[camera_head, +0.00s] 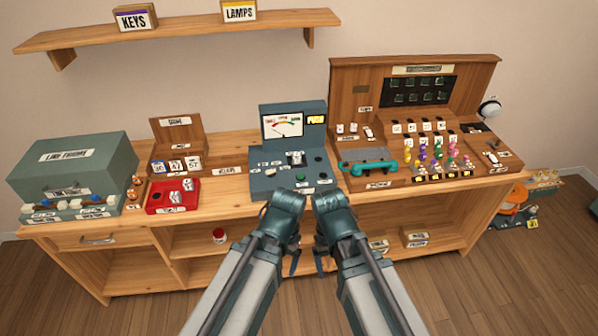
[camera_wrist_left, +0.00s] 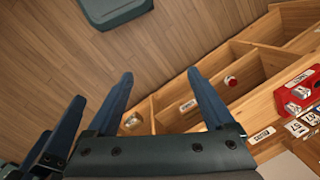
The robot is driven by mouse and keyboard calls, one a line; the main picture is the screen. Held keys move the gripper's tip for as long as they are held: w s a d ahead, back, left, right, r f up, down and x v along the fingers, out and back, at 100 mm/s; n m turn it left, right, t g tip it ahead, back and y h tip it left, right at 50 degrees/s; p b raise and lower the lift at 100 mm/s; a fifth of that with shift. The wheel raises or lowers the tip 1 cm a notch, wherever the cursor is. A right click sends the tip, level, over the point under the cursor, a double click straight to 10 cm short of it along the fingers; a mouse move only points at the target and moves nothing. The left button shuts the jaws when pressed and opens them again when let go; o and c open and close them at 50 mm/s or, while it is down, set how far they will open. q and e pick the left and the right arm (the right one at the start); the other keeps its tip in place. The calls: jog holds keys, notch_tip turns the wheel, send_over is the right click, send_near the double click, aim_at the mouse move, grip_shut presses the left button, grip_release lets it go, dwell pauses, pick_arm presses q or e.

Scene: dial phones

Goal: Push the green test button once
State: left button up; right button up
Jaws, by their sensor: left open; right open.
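The green button (camera_head: 300,178) sits on the sloped face of the blue-grey tester box (camera_head: 262,184), which stands mid-table with a dial meter on its upright back. My left gripper (camera_head: 294,266) and right gripper (camera_head: 319,264) hang side by side in front of the table's front edge, below and nearer than the button. Neither touches the button. In the left wrist view, my left gripper (camera_wrist_left: 160,74) has its two fingers apart with nothing between them. The right gripper's fingers (camera_wrist_left: 65,130) show at the left there. The button does not show in that view.
A wooden switchboard (camera_head: 345,75) with a teal handset (camera_head: 375,167) and coloured plugs stands right of the tester. A red tray (camera_head: 158,198) and a grey-green case (camera_head: 70,165) stand left. Open shelves (camera_head: 200,240) lie under the tabletop.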

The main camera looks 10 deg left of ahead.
dwell(0.4)
pick_arm(q)
grip_shut()
dwell(1.6)
